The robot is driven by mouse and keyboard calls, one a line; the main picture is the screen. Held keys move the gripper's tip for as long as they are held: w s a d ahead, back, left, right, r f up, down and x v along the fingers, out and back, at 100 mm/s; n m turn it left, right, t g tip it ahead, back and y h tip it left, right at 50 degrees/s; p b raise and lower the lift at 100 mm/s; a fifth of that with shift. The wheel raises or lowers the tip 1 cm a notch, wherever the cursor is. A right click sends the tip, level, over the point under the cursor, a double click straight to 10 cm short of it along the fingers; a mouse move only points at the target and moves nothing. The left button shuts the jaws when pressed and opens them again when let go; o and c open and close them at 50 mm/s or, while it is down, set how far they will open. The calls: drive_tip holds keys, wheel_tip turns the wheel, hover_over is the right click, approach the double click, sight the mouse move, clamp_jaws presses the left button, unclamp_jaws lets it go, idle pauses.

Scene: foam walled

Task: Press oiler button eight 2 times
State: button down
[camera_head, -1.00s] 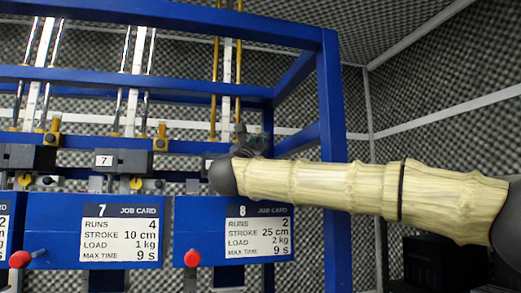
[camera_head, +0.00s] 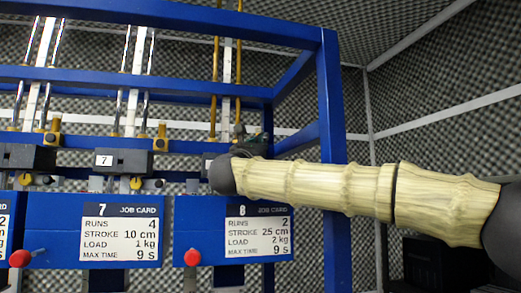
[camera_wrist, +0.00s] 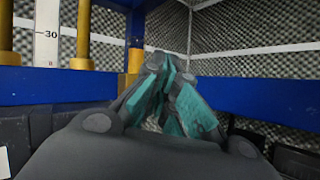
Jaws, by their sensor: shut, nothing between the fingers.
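Station eight shows in the head view by its job card (camera_head: 257,230), marked 8. My gripper (camera_head: 240,135) is just above and behind my pale arm there, mostly hidden, in front of station eight's upper rail. In the wrist view my gripper (camera_wrist: 163,72) is shut and empty, its teal-padded fingertips together. A brass upright piece (camera_wrist: 135,60) stands just left of the fingertips, on the blue beam; it looks like station eight's oiler, but its button cannot be made out. I cannot tell whether the fingers touch it.
A blue beam (camera_wrist: 60,88) crosses close to my gripper. A blue post (camera_head: 333,150) stands to the right. Station seven (camera_head: 120,234) is to the left, with a similar brass piece (camera_head: 161,138). A red knob (camera_head: 192,257) sits below station eight. Foam walls lie behind.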

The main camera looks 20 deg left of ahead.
drive_tip(key=shift+w+a, duration=0.3)
drive_tip(key=shift+w, duration=0.1)
idle(0.8)
drive_tip(key=shift+s+d+f+b, duration=0.15)
drive_tip(key=shift+s+b, duration=0.05)
drive_tip(key=shift+b, duration=0.2)
drive_tip(key=shift+s+d+b, duration=0.35)
drive_tip(key=shift+s+b, duration=0.15)
drive_tip(key=shift+b, duration=0.15)
drive_tip(key=shift+s+d+b, duration=0.7)
drive_tip(key=shift+s+b, duration=0.35)
drive_tip(key=shift+b, duration=0.15)
drive_tip(key=shift+s+d+b, duration=0.7)
drive_tip(key=shift+s+b, duration=0.35)
drive_tip(key=shift+b, duration=0.15)
